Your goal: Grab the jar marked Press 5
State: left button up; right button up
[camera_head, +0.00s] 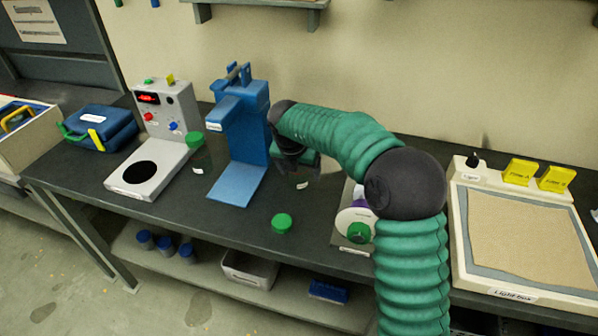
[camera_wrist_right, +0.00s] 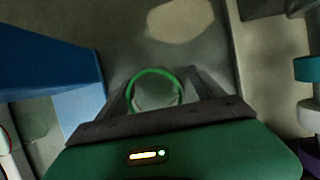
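A clear jar (camera_head: 303,178) with a pale label stands on the dark bench right of the blue press, partly hidden by my right gripper (camera_head: 292,158); the label is too small to read. In the right wrist view a round green-rimmed jar top (camera_wrist_right: 155,90) lies between the two fingers of my right gripper (camera_wrist_right: 160,75). The fingers are spread on either side of it; I cannot tell whether they touch it. A second jar (camera_head: 198,155) with a green lid stands left of the press. My left gripper is not in view.
The blue press (camera_head: 240,130) stands close left of my right gripper. A green lid (camera_head: 282,223) lies near the bench's front edge. A white hotplate device (camera_head: 160,130) is further left, and a sand-coloured light box (camera_head: 520,295) is at right.

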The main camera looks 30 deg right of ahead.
jog(key=shift+a+r, duration=0.1)
jog(key=shift+a, duration=0.25)
jog(key=c, duration=0.7)
jog(key=shift+d, duration=0.1)
grip_shut()
jog(key=shift+r, duration=0.1)
